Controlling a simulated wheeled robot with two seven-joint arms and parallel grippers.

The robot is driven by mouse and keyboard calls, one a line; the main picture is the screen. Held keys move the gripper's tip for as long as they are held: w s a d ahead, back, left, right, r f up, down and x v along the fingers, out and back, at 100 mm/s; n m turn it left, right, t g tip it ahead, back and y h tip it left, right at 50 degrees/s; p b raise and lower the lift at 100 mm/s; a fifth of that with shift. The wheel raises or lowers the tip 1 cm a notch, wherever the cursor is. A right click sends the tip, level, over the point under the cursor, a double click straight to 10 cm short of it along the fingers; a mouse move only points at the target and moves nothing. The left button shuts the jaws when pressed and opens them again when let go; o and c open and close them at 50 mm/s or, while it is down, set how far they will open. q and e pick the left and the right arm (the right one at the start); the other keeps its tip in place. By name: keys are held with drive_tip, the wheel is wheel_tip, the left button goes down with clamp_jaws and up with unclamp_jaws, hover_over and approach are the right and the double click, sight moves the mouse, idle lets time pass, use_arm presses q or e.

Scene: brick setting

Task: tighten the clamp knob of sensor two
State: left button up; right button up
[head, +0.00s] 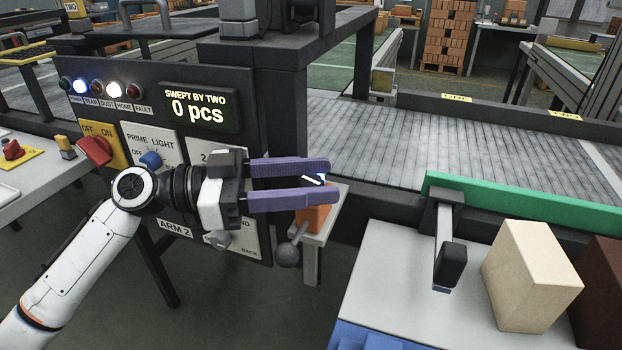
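My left gripper (332,182) comes in from the left with its two purple fingers apart. The fingers pass in front of an orange block (312,219) on a pale stand (326,226) beside the conveyor. The lower finger covers the block's top, and a small white and dark part shows between the fingertips. A grey ball-ended handle (288,255) sticks out below the block, under the fingers and apart from them. I cannot tell whether this handle is the clamp knob, and no sensor label is readable. My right gripper is not in view.
A dark control panel (225,147) reads "SWEPT BY TWO 0 pcs"; my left arm hides part of it. It carries a red switch (95,150) and a blue knob (151,159). The conveyor (400,140) is empty. A cream block (530,275) stands on the right table (390,285).

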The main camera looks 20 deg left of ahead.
use_arm(q)
drive_tip(key=shift+a, duration=0.1)
drive_tip(key=b+v, duration=0.2)
drive_tip(key=v, duration=0.8)
